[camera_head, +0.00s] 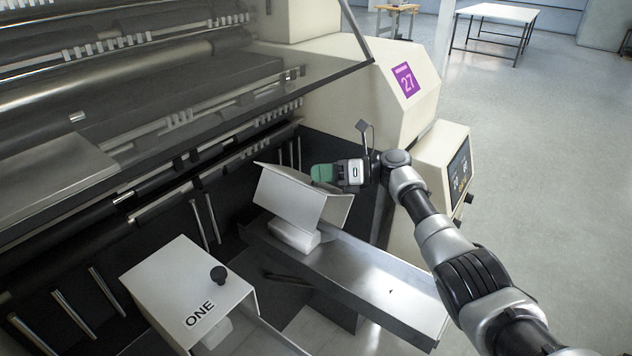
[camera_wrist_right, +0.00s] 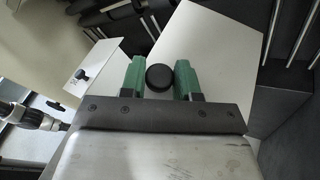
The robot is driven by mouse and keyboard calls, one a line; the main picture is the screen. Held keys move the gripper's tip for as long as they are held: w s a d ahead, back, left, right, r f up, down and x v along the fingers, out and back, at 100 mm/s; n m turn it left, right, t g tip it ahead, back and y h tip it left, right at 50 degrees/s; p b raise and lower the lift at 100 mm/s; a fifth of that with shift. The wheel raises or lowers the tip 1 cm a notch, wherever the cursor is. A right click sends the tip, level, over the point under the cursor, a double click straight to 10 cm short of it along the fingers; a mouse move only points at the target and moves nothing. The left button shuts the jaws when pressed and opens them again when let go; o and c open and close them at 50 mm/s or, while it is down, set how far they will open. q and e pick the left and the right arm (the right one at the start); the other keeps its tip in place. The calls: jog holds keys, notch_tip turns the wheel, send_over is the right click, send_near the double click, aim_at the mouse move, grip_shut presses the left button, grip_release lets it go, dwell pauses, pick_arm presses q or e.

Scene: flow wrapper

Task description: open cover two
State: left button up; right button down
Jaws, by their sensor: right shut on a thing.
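Cover two (camera_head: 287,198) is a white bent-sheet cover above the right-hand chute, in the middle of the head view. It is tilted up, and a white block (camera_head: 293,236) shows beneath it. My right gripper (camera_head: 322,173) is at its upper right side. In the right wrist view its green fingers (camera_wrist_right: 160,80) are shut on the black knob (camera_wrist_right: 160,77), with the white face of cover two (camera_wrist_right: 222,55) behind. In the head view the gripper hides the knob. My left gripper is in neither view.
Cover one (camera_head: 180,278), labelled ONE, with a black knob (camera_head: 218,273), sits lower left, closed-looking. The metal chute (camera_head: 385,290) runs to the lower right. A clear machine guard (camera_head: 200,100) hangs above left. A control panel (camera_head: 458,175) stands right of my arm.

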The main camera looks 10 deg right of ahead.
jog(key=shift+w+d+r, duration=0.15)
jog(key=shift+w+d, duration=0.05)
jog(key=shift+d, duration=0.05)
jog(key=c, duration=0.9)
grip_release()
jog(key=shift+o, duration=0.2)
jog(key=shift+d, duration=0.1)
jog(key=b+v, duration=0.1)
jog(key=v, duration=0.9)
jog(key=shift+d, duration=0.35)
jog(key=shift+s, duration=0.1)
